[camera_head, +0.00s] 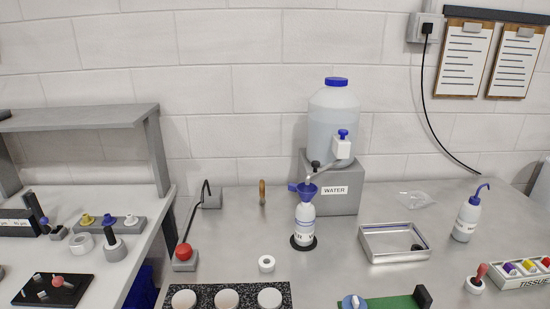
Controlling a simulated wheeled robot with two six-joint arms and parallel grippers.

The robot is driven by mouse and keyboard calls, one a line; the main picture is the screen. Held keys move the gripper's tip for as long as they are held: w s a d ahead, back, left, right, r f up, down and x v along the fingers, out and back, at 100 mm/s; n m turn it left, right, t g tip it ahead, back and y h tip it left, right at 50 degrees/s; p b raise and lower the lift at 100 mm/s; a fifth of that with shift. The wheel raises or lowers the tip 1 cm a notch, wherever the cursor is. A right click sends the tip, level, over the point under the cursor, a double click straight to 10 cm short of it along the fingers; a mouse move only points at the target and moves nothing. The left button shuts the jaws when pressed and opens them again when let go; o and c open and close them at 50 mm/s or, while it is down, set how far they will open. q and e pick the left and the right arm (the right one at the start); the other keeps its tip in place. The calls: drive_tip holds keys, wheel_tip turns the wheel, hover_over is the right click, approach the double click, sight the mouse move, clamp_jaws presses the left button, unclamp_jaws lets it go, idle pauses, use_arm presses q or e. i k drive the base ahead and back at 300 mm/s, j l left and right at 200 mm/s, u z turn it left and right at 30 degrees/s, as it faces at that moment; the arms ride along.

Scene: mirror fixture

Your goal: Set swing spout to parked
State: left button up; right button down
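A water carboy (334,115) with a blue cap stands on a grey block (345,195) labelled WATER. Its white tap (342,147) has a blue knob on top. A grey swing spout (328,168) runs from below the tap down to the left. Its outer end is over or very close to a blue funnel (306,188), and a black knob (315,165) shows by it. The funnel sits in the neck of a white bottle (305,222) upright on a black round base (303,243). Neither of my grippers is in view.
A metal tray (395,253) lies right of the bottle, and a blue-spouted wash bottle (467,217) stands farther right. A red ball (183,252) on a bent rod's base is at left. A white ring (266,263) lies in front. Bare counter surrounds the bottle.

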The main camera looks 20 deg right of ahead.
sight(315, 164)
drive_tip(key=z, duration=0.4)
drive_tip(key=j+z, duration=0.4)
drive_tip(key=k+j+z, duration=0.1)
drive_tip(key=z, duration=0.3)
drive_tip(key=k+j+z, duration=0.1)
drive_tip(key=j+z, duration=0.3)
drive_tip(key=l, duration=0.1)
